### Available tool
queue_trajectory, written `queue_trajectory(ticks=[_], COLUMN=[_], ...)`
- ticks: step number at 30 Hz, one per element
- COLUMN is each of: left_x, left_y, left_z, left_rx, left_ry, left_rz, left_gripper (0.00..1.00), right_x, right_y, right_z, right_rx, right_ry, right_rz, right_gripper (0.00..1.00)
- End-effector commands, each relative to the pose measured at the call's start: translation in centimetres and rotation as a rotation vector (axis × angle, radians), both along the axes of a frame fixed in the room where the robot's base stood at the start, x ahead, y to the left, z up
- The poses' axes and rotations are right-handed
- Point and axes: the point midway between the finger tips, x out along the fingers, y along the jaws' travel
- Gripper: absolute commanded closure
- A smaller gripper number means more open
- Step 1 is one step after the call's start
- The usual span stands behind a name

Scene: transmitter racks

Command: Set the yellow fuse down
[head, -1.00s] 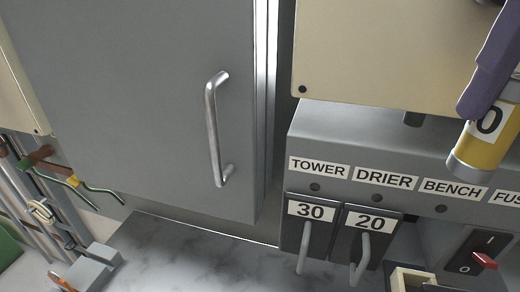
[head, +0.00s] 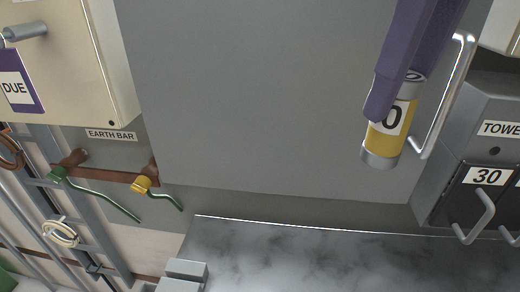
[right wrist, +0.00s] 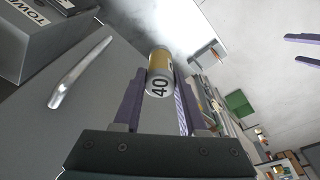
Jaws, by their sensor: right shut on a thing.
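The yellow fuse (head: 390,130) is a yellow cylinder with silver end caps and a white label. The label reads 40 in the right wrist view (right wrist: 159,75). My right gripper (head: 392,104) is shut on it and holds it in the air, slightly tilted, in front of the grey cabinet door and above the marbled bench top (head: 300,262). In the right wrist view the fuse sits between the two purple fingers. My left gripper (right wrist: 302,48) shows only in the right wrist view, at the right edge, with its purple fingers apart and nothing between them.
The grey door (head: 250,100) has a metal bar handle (head: 441,105) close beside the fuse. The fuse panel with its 30 carrier (head: 485,195) is at the right. Earth bar leads (head: 110,195) and grey blocks (head: 185,272) are at the left. The visible middle of the bench is clear.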

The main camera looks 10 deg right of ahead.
Motion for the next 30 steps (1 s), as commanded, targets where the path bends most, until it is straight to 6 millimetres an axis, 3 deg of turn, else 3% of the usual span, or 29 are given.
queue_trajectory(ticks=[1, 9, 12, 20, 30], left_x=[0.0, 0.0, 0.0, 0.0, 0.0], left_y=[-0.1, -0.3, -0.3, -0.2, 0.0], left_z=[-2.2, -8.9, -10.5, -11.9, -13.5], left_rx=[-0.003, -0.01, -0.009, -0.006, 0.002], left_ry=[0.001, 0.001, 0.002, 0.002, 0.001], left_rz=[0.001, 0.004, 0.004, 0.002, -0.003], left_gripper=[0.0, 0.0, 0.0, 0.0, 0.0], right_x=[0.1, 0.9, 0.9, 0.8, 0.8], right_y=[0.6, 3.2, 4.0, 4.6, 4.5], right_z=[-2.6, -12.0, -14.5, -17.8, -27.2], right_rx=[0.001, 0.004, 0.01, 0.018, 0.017], right_ry=[0.006, 0.014, 0.016, 0.019, 0.022], right_rz=[0.07, 0.558, 0.705, 0.865, 0.867], right_gripper=[1.0, 1.0, 1.0, 1.0, 1.0])
